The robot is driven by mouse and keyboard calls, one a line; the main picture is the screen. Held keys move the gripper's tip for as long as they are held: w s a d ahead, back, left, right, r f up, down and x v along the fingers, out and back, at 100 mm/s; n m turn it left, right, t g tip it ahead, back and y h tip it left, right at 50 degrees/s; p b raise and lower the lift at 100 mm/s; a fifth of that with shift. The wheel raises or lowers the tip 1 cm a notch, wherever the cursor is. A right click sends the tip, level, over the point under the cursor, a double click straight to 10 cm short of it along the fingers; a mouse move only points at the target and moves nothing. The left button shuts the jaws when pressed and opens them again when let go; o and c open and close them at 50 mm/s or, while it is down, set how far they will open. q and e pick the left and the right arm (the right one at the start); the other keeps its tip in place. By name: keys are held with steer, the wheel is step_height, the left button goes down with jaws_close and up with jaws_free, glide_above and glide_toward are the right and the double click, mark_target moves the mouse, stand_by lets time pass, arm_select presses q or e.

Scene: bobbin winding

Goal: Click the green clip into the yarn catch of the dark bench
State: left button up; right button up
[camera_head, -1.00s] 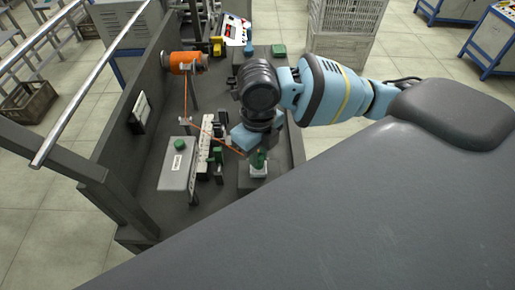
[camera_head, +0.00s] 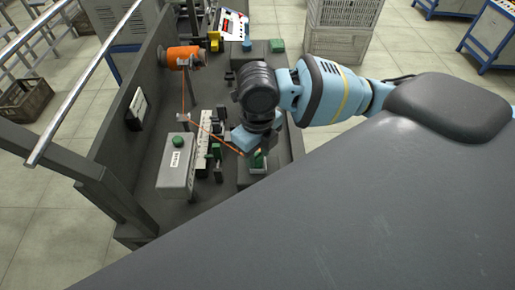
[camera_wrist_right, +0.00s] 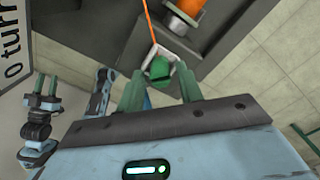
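My right gripper (camera_head: 250,148) is over the near right part of the dark bench (camera_head: 232,195). In the right wrist view its two green fingers (camera_wrist_right: 160,80) close in on the green clip (camera_wrist_right: 160,70), with pale grey edges around it. The clip appears gripped, and orange yarn (camera_wrist_right: 148,25) runs to it. In the head view the clip (camera_head: 258,160) is partly hidden by the gripper. I cannot clearly make out the yarn catch. My left gripper (camera_wrist_right: 45,88) seems to show at the left of the wrist view, fingers apart and empty.
An orange bobbin (camera_head: 184,57) sits at the bench's far left; its yarn bends at a small guide (camera_head: 183,118). A grey box with a green button (camera_head: 178,141) and a pale slotted strip (camera_head: 206,130) stand left of the gripper. A control panel (camera_head: 233,25) is at the back.

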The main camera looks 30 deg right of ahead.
steer(key=shift+o, duration=0.8)
arm_select(q)
steer(key=shift+w+d+r, duration=0.1)
steer(key=shift+w+r, duration=0.3)
steer(key=shift+r, duration=0.1)
arm_select(e)
step_height(320, 180, up, 8)
steer(key=shift+f, duration=0.1)
stand_by(1.8)
